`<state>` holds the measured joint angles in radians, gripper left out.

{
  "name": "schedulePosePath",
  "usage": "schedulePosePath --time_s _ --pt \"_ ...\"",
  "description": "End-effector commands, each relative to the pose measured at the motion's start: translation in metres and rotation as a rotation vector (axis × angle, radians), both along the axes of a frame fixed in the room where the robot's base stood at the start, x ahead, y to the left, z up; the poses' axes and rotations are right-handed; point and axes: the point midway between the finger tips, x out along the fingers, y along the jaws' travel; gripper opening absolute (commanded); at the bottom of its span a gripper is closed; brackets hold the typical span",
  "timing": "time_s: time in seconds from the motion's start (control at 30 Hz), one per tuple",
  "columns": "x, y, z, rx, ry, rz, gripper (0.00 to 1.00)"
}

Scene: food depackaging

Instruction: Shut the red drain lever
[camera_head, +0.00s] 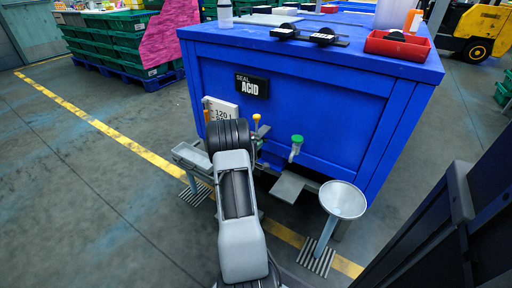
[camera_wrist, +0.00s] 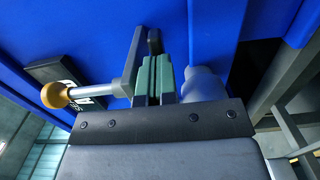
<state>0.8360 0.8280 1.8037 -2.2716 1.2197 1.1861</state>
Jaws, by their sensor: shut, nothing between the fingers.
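I see no red lever in either view. In the head view, a yellow-knobbed lever (camera_head: 256,118) stands on the front of the blue cabinet (camera_head: 310,75), just right of my arm, which hides much of its fitting. A green-topped tap (camera_head: 297,140) is further right. In the wrist view, my gripper (camera_wrist: 155,78) has its green-padded fingers together and empty, close to the cabinet front. The yellow knob (camera_wrist: 56,95) on its metal rod lies left of the fingers; the rod's end is near them, but I cannot tell if they touch. A bluish rounded body (camera_wrist: 203,85) is right of the fingers.
A label reading "SEAL ACID" (camera_head: 252,86) is on the cabinet. Open floor lies to the left.

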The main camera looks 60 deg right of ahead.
Motion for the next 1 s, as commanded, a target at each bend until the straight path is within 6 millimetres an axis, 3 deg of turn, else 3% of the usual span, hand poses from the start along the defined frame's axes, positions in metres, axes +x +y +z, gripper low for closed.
schedulePosePath --time_s 0.27,0.47,1.0 --pt "-0.006 -0.01 0.005 -0.007 -0.003 -0.01 0.0" --pt "-0.008 -0.002 0.004 -0.006 -0.002 -0.013 0.0" --pt "-0.005 0.106 0.005 -0.003 0.002 0.001 0.0"
